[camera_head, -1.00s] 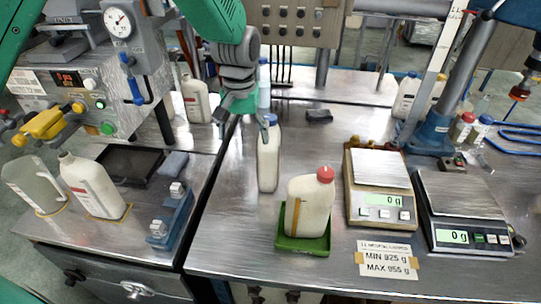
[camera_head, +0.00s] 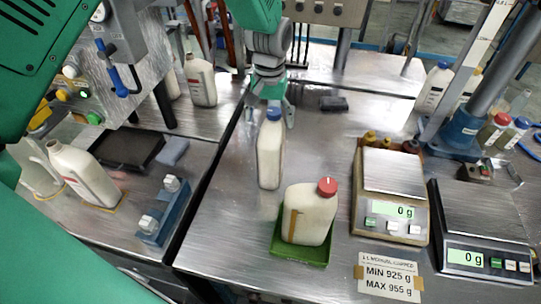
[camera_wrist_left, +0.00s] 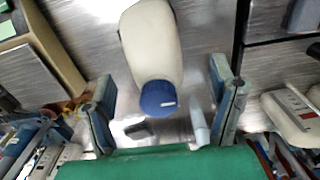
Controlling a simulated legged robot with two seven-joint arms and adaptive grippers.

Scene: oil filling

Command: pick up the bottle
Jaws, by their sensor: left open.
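A white bottle with a blue cap (camera_head: 270,155) stands upright on the metal table, left of the middle. A white bottle with a red cap (camera_head: 309,215) stands on a green tray (camera_head: 287,254) nearer to me. My left gripper (camera_head: 270,101) is open at the top of the blue-capped bottle, coming from its far side. In the left wrist view the blue-capped bottle (camera_wrist_left: 153,45) shows between the two spread fingers, with a gap on each side. No grip on it shows. My right gripper is not in view.
Two scales (camera_head: 393,170) (camera_head: 480,220) stand on the right, with a label sheet (camera_head: 388,276) in front. A blue fixture (camera_head: 164,210) and a white jug-like bottle (camera_head: 84,174) are on the left bench. A small dark block (camera_head: 333,103) lies behind on the table.

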